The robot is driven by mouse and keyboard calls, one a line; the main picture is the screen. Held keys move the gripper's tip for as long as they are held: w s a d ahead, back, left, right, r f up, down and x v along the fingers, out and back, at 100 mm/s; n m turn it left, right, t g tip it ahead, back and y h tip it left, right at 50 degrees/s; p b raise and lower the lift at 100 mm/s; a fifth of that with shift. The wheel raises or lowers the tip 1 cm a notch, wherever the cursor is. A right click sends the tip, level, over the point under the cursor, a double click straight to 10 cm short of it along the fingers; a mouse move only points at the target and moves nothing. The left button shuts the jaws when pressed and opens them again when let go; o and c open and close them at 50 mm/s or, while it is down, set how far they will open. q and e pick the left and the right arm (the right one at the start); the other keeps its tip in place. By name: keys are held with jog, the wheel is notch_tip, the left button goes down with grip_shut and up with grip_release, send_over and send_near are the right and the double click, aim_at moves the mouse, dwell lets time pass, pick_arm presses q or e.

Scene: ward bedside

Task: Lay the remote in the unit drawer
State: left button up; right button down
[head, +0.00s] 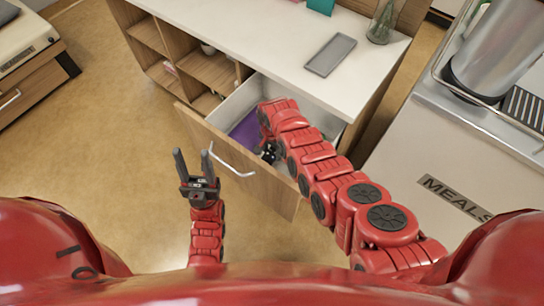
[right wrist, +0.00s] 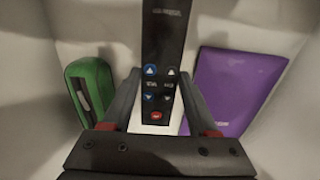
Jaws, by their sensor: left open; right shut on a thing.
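The unit drawer (head: 270,185) is pulled open below the white top of the wooden unit, its silver handle at the front. My right gripper (right wrist: 158,105) is inside the drawer, shut on the dark remote (right wrist: 165,40), which has blue, white and red buttons. The remote is between the fingers, above the drawer floor; whether it touches the floor I cannot tell. In the head view my right arm hides the remote and much of the drawer. My left gripper (head: 192,165) is open and empty, in front of the drawer to the left.
In the drawer lie a green case (right wrist: 92,88) on the left and a purple book or folder (right wrist: 232,90) on the right. A grey tray (head: 331,54) and a glass vase (head: 383,20) stand on the unit top. A meals cart (head: 400,165) stands at right.

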aim_at(272, 154)
jog(key=shift+f+b, duration=1.5)
jog(key=shift+f, duration=0.5)
jog(key=shift+r, duration=0.1)
jog(key=shift+c, duration=0.9)
grip_release()
notch_tip(272, 154, up, 6)
jog(key=p, duration=0.4)
jog(key=shift+r+p, duration=0.15)
jog(key=shift+p, duration=0.2)
jog(key=shift+r, duration=2.9)
